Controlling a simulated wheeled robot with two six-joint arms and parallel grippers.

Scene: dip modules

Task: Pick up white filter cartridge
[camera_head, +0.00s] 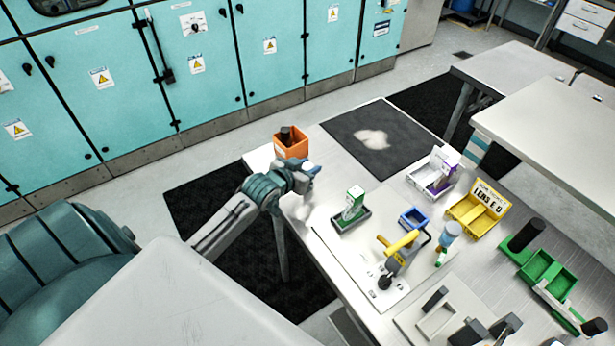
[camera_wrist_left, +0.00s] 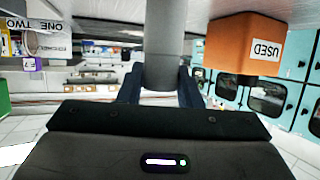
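My left gripper (camera_head: 306,180) is over the near left edge of the table, just in front of an orange box. In the left wrist view its two dark fingers (camera_wrist_left: 162,85) lie along both sides of a plain grey-looking cylinder, which I take for the white filter cartridge (camera_wrist_left: 166,40). No gap shows between fingers and cylinder, so the gripper looks shut on it. In the head view the gripper largely hides the cartridge; a pale bit (camera_head: 312,168) shows at the fingertips. Whether it touches the table I cannot tell. My right gripper is not seen.
The orange box (camera_head: 292,147), labelled USED in the left wrist view (camera_wrist_left: 245,50), stands close behind the gripper with a dark item inside. A green-and-white box in a tray (camera_head: 352,205), a blue bin (camera_head: 413,218) and a yellow bin (camera_head: 478,208) stand rightward. A dark mat (camera_head: 350,128) lies behind.

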